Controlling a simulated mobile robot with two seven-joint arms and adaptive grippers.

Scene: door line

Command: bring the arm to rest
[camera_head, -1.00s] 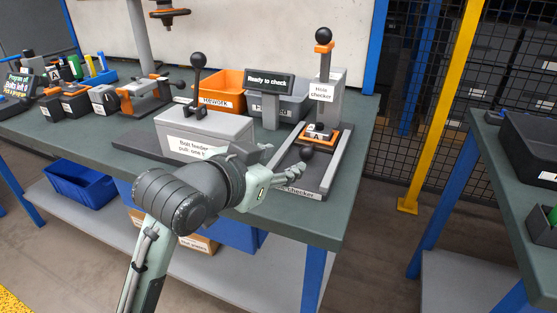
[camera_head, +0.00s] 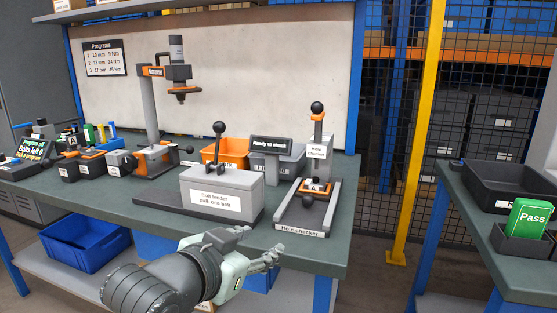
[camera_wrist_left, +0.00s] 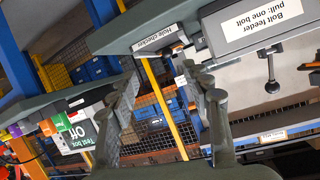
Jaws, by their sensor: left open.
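My left gripper (camera_head: 268,257) is in front of the bench's front edge in the head view, its fingers pointing right. It is open and empty; the left wrist view shows its two fingers (camera_wrist_left: 165,105) apart with nothing between them. The left arm comes in from the bottom of the head view. The bolt feeder (camera_head: 222,195) and the hole checker (camera_head: 308,205) stand on the bench behind and above the gripper. Both show in the left wrist view too, upside down. My right gripper does not show.
The green bench (camera_head: 120,205) carries a press (camera_head: 150,90), an orange bin (camera_head: 225,153) and a grey bin. A blue tub (camera_head: 85,240) sits on the shelf below. A yellow post (camera_head: 420,120) and a second table with a green Pass box (camera_head: 528,219) are at right.

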